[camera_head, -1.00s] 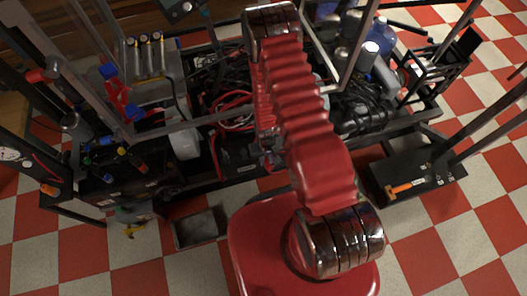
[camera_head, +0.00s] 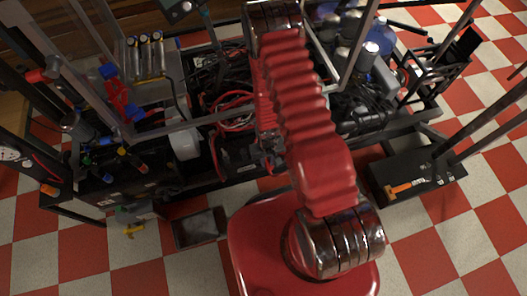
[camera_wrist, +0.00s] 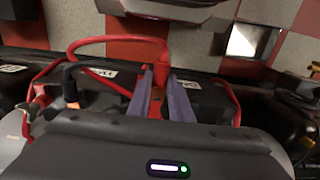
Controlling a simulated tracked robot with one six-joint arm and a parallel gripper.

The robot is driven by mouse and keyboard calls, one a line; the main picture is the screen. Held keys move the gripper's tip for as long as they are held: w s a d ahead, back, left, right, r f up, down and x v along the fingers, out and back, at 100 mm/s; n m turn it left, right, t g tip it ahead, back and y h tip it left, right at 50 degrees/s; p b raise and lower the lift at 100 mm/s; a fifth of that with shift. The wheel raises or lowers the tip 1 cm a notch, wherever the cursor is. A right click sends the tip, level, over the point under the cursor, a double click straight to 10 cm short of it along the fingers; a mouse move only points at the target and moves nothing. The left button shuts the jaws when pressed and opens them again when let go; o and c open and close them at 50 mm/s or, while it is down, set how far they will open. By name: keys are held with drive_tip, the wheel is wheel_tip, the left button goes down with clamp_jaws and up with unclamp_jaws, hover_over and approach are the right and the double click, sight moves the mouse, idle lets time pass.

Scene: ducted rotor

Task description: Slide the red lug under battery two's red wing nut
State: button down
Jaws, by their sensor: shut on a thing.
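In the wrist view my gripper (camera_wrist: 164,98) is shut on the red cable end (camera_wrist: 160,74), with the two grey-purple fingers close on either side of it. The red cable (camera_wrist: 112,38) loops up and left from there. The metal lug itself cannot be made out. The fingertips are over a black battery top (camera_wrist: 100,92). A red wing nut cannot be told apart from the red cable end and the fingers. In the head view my red arm hides the gripper and the place where it works.
A black cable (camera_wrist: 70,75) with an orange part at its end stands left of the fingers. Another red cable (camera_wrist: 233,102) runs at right. In the head view a crowded black frame (camera_head: 200,185) holds bottles, cables and tools. A small tray (camera_head: 198,228) lies on the checkered floor.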

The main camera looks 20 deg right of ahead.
drive_tip(key=shift+s+r, duration=0.25)
drive_tip(key=shift+r, duration=0.4)
drive_tip(key=shift+d+r, duration=0.15)
drive_tip(key=shift+r, duration=0.15)
drive_tip(key=w+d, duration=0.1)
drive_tip(key=d, duration=2.3)
drive_tip(key=shift+w+a+f, duration=0.1)
drive_tip(key=shift+w+f, duration=0.55)
drive_tip(key=shift+f, duration=0.25)
drive_tip(key=shift+w+a+f, duration=0.1)
drive_tip(key=shift+w+f, duration=0.5)
drive_tip(key=shift+f, duration=0.3)
drive_tip(key=shift+r, duration=0.15)
drive_tip(key=shift+w, duration=1.45)
